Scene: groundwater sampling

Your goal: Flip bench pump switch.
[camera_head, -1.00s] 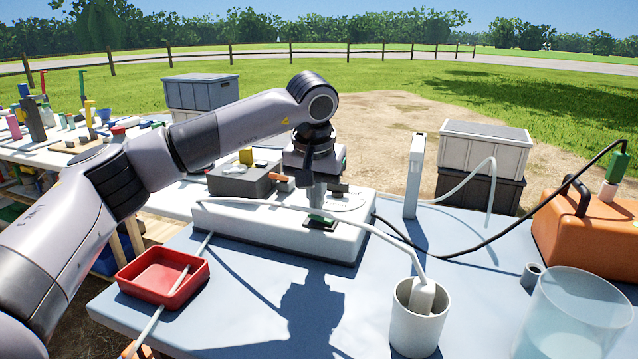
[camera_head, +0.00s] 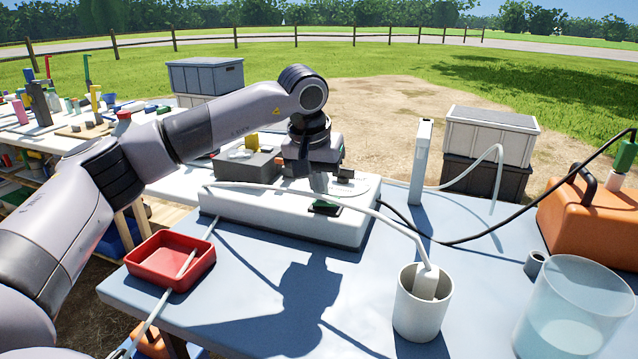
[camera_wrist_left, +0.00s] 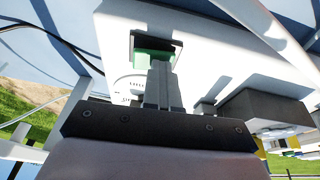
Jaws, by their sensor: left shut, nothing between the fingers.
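The bench pump is a long white box (camera_head: 270,217) on the blue-grey table. Its green switch in a dark frame (camera_head: 325,208) shows on the top near the right end. In the left wrist view the green switch (camera_wrist_left: 153,57) lies just beyond my fingertips. My left gripper (camera_wrist_left: 160,68) is shut and empty, its fingers pointing at the switch; I cannot tell whether they touch it. In the head view the left gripper (camera_head: 319,190) is above the pump, partly hidden by the wrist. My right gripper is not in view.
A white tube runs over the pump into a white cup (camera_head: 422,306). A red tray (camera_head: 172,262) stands at the front left, a glass vessel (camera_head: 575,310) at the front right. An orange case (camera_head: 590,222) stands at the right. The table's middle front is clear.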

